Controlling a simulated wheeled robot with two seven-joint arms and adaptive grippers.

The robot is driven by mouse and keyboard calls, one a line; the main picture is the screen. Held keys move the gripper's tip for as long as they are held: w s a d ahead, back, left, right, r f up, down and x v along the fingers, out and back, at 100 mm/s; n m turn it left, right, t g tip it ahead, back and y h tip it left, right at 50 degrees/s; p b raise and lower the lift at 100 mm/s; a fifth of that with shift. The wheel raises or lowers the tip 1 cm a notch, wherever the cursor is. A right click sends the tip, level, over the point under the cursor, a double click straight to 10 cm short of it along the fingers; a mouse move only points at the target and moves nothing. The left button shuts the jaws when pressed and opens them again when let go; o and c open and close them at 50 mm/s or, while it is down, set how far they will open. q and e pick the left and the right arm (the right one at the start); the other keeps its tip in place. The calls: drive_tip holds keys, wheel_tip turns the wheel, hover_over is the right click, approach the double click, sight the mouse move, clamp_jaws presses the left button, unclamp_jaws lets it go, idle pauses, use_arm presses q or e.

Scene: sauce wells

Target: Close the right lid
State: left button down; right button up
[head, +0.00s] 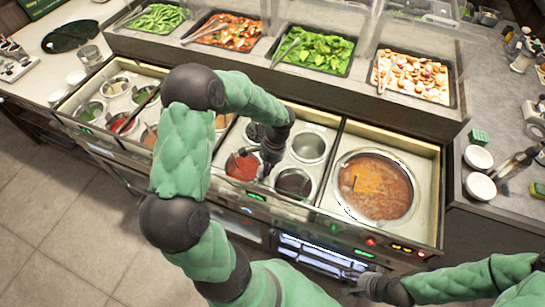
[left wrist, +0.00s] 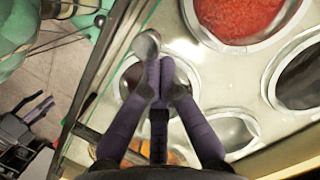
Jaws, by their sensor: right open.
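The right well, with a large round pot of reddish-brown soup (head: 376,187), is uncovered. A clear panel (head: 418,38) stands raised behind it, above the back trays; I cannot tell whether it is the right lid. My left gripper (head: 268,158) is over the middle well, among its round pots. In the left wrist view its fingers (left wrist: 160,68) meet at the tips beside a small shiny rounded metal piece; nothing is clearly held between them. My right gripper (head: 362,284) is low in front of the counter, open and empty, apart from the wells. It also shows in the left wrist view (left wrist: 40,108).
The middle well holds a red sauce pot (head: 241,166) and other round pots. Trays of greens (head: 316,50) and chopped pieces (head: 410,78) line the back. White bowls (head: 479,157) stand at right. Open floor (head: 60,230) lies at left.

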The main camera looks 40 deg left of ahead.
use_arm(q)
drive_tip(key=shift+s+d, duration=0.2)
drive_tip(key=shift+s, duration=0.45)
drive_tip(key=shift+w, duration=0.1)
drive_tip(key=shift+r, duration=0.1)
drive_tip(key=p+v, duration=0.7)
drive_tip(key=v, duration=0.2)
drive_tip(key=shift+r, duration=0.4)
